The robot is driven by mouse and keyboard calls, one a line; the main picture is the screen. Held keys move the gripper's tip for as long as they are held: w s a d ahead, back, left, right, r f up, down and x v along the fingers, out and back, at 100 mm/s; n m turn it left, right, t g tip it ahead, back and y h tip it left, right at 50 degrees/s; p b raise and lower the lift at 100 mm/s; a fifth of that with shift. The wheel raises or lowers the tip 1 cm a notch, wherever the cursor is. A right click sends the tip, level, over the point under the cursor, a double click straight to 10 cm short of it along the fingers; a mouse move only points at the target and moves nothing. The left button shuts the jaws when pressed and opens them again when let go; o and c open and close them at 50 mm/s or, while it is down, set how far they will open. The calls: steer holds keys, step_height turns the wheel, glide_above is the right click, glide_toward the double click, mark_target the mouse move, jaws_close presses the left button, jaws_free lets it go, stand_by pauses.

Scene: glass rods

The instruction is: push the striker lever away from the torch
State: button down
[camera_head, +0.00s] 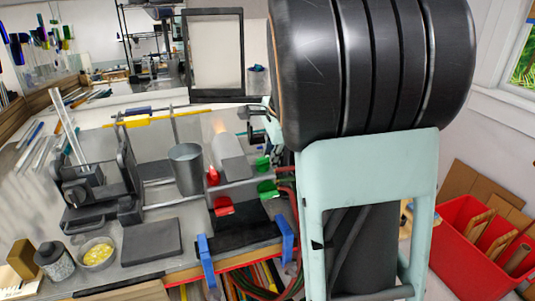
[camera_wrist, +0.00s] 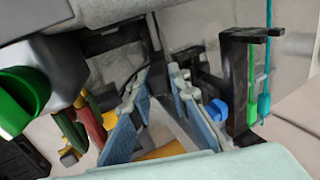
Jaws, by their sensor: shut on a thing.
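The torch (camera_head: 232,168) is a grey cylinder on the bench in the head view, with red and green knobs and a pale glow at its mouth. Its grey body (camera_wrist: 60,65) and a green knob (camera_wrist: 20,98) fill the left of the wrist view. My gripper (camera_wrist: 161,74) has its blue-grey fingers on either side of a thin dark upright bar (camera_wrist: 157,42), which appears to be the striker lever. It is shut on this bar, beside the torch. In the head view my arm hides most of the gripper and the lever.
A metal cup (camera_head: 186,168) stands left of the torch. A dark block (camera_head: 151,242), a bowl of yellow bits (camera_head: 97,253) and a jar (camera_head: 54,262) sit at the front left. Red and green hoses run beside the torch. A black bracket (camera_wrist: 238,85) stands right of my fingers.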

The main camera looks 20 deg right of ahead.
steer(key=c, duration=1.8)
jaws_free()
steer(key=v, duration=1.2)
